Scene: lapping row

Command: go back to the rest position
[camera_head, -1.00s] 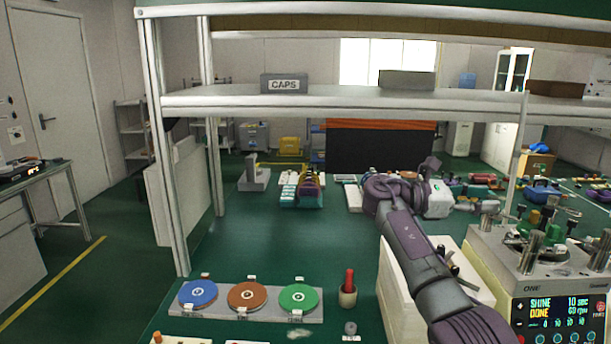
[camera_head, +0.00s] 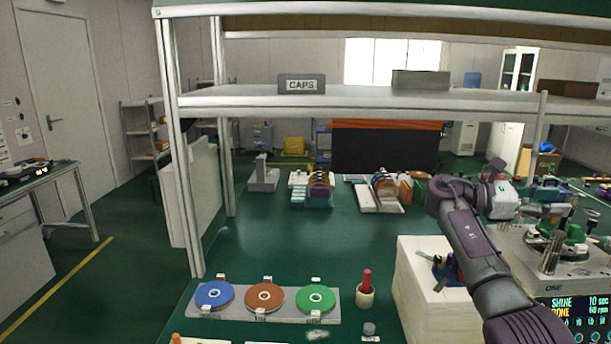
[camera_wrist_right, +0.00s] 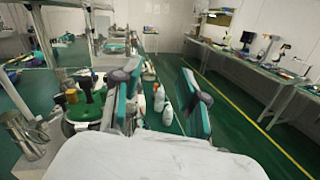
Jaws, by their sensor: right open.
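My right gripper (camera_head: 508,197) is over the right part of the bench, near the lapping machine (camera_head: 570,262), with its arm coming in from the lower right. In the right wrist view its two teal-and-dark fingers (camera_wrist_right: 158,85) stand apart with nothing between them. Its fingertips are hard to make out in the head view. My left gripper is in neither view.
A rack with blue, brown and green discs (camera_head: 264,304) lies at the front, beside a cup with a red handle (camera_head: 366,290). A pale block (camera_head: 425,300) stands by my arm. A shelf (camera_head: 360,103) crosses above. The middle of the green bench is clear.

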